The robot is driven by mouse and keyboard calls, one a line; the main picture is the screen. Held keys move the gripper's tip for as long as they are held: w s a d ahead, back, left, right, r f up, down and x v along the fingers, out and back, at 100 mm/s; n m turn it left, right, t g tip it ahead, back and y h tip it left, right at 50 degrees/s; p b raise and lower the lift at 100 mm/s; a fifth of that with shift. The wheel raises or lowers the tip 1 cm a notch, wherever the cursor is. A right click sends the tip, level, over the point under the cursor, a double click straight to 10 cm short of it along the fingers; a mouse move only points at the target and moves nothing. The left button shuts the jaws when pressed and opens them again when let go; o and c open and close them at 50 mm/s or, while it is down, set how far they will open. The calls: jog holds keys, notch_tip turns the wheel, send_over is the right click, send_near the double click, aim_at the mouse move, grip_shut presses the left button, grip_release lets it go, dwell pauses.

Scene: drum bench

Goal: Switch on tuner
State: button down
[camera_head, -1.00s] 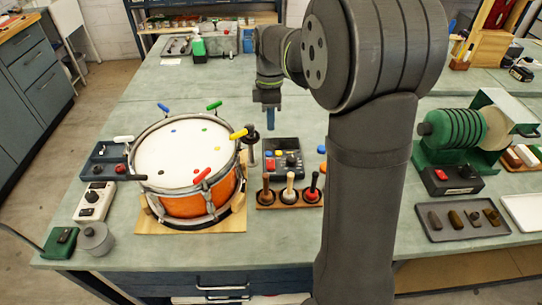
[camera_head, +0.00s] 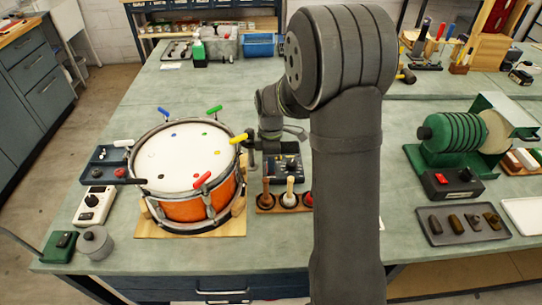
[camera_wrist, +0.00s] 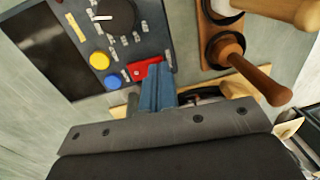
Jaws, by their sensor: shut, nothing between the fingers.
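A dark control box (camera_head: 289,172), which I take for the tuner, stands right of the drum, partly hidden by my arm in the head view. In the wrist view the box (camera_wrist: 72,22) shows a black screen (camera_wrist: 42,48), a round black knob (camera_wrist: 116,14), a yellow button (camera_wrist: 100,60), a blue button (camera_wrist: 113,83) and a red switch (camera_wrist: 141,69). My gripper (camera_wrist: 155,70) is shut and empty. Its blue fingertips are right beside the red switch. I cannot tell if they touch it. The head view does not show the fingertips clearly.
The orange drum (camera_head: 185,207) with coloured tuning handles stands close left. A wooden rack (camera_head: 268,206) of wooden-handled tools sits in front of the box. A green machine (camera_head: 448,150) and a grey tray (camera_head: 462,226) are on the right. The bench behind is mostly clear.

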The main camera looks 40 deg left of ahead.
jog(key=shift+f, duration=0.15)
jog(key=shift+s+d+f, duration=0.1)
dwell(0.3)
jog(key=shift+w+a+r, duration=0.25)
jog(key=shift+w+a, duration=0.3)
jog(key=shift+r, duration=0.15)
notch_tip(320, 180, up, 14)
jog(key=s+d, duration=0.1)
dwell(0.5)
jog(key=shift+s+d+f, duration=0.1)
jog(key=shift+f, duration=0.25)
